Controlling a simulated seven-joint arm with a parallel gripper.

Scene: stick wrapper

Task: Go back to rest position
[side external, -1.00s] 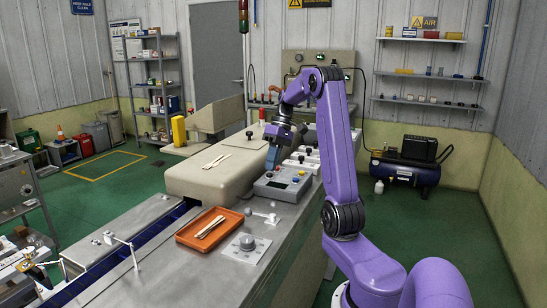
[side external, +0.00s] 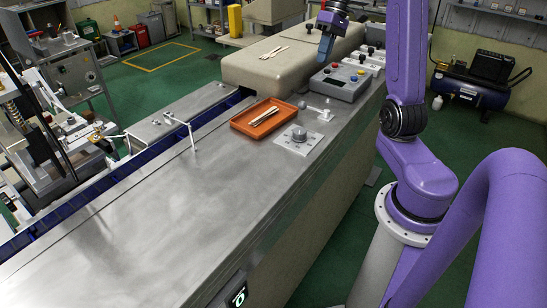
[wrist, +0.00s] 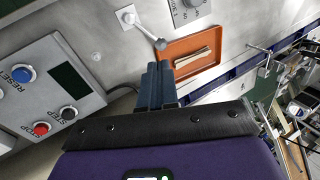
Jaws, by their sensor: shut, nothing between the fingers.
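My gripper (side external: 324,58) is shut and empty, its blue-grey fingers pointing down above the far side of the control box. In the wrist view its fingertips (wrist: 160,66) are together, in front of the orange tray. The control box (side external: 340,86) has a dark screen and coloured buttons; the wrist view shows it at the left (wrist: 45,85). The orange tray (side external: 240,124) holds several pale wooden sticks (side external: 264,115). More sticks (side external: 274,52) lie on the beige machine cover behind it.
A small lever (side external: 318,112) and a knob on a plate (side external: 297,136) stand beside the tray. The steel bench top (side external: 150,215) is clear in front. A thin metal post (side external: 192,136) rises at the left. The beige cover (side external: 255,72) stands raised behind the tray.

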